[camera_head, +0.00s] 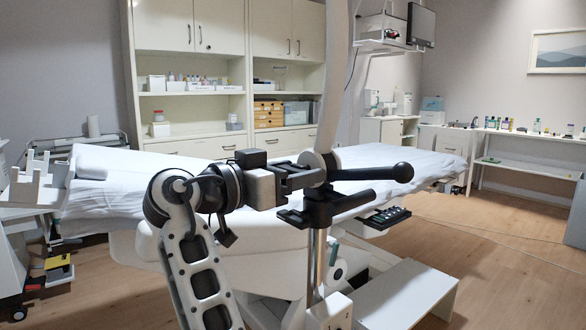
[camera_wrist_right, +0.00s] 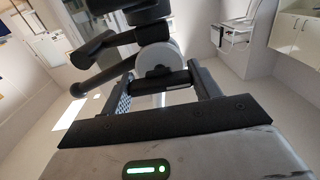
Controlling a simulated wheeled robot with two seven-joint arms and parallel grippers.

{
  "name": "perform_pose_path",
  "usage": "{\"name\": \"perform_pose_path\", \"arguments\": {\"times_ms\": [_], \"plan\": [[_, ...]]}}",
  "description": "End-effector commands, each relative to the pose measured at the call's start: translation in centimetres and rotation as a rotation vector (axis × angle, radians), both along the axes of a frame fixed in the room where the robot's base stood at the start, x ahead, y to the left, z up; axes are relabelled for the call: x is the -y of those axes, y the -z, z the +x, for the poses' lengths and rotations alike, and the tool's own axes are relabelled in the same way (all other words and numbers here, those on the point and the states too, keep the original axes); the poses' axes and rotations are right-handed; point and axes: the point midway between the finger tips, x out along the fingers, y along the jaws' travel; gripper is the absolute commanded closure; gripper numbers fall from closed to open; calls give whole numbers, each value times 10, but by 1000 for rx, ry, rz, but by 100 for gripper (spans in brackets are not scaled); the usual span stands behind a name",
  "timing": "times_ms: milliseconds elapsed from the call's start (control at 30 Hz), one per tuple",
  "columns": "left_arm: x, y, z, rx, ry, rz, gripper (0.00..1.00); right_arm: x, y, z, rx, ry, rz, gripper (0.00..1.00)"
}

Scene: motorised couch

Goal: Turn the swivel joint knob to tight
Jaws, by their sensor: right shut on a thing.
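A pole carries a black swivel joint (camera_head: 319,166) in the middle of the head view. A black lever with a rounded end (camera_head: 385,173) sticks out from it to the right. My right gripper (camera_head: 304,177) reaches the joint from the left and is shut on the joint's dark knob. In the wrist view, the dark knob (camera_wrist_right: 163,83) lies between the two fingers of the right gripper (camera_wrist_right: 166,86), with a pale round part behind it. The knob is largely hidden by the gripper in the head view, and its setting cannot be read. My left gripper is not in view.
A couch with a white sheet (camera_head: 400,158) lies behind the pole. A black bracket (camera_head: 325,205) sits just below the joint. A white step (camera_head: 408,292) stands at lower right. Cabinets (camera_head: 190,25) line the back wall. Open wooden floor lies to the right.

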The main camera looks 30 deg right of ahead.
Motion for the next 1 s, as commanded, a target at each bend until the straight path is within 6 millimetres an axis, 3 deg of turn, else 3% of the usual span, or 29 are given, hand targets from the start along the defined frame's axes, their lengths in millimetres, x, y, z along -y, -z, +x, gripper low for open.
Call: {"name": "perform_pose_path", "arguments": {"times_ms": [400,433,500,800,1000], "plan": [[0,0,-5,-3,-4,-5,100,0,0,0,-16,0,-2,61],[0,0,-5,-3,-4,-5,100,0,0,0,-16,0,-2,33],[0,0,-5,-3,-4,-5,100,0,0,0,-15,0,-2,16],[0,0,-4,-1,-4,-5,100,-1,0,0,-12,0,-1,16],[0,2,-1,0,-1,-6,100,-19,1,-5,-12,14,-2,16]]}}
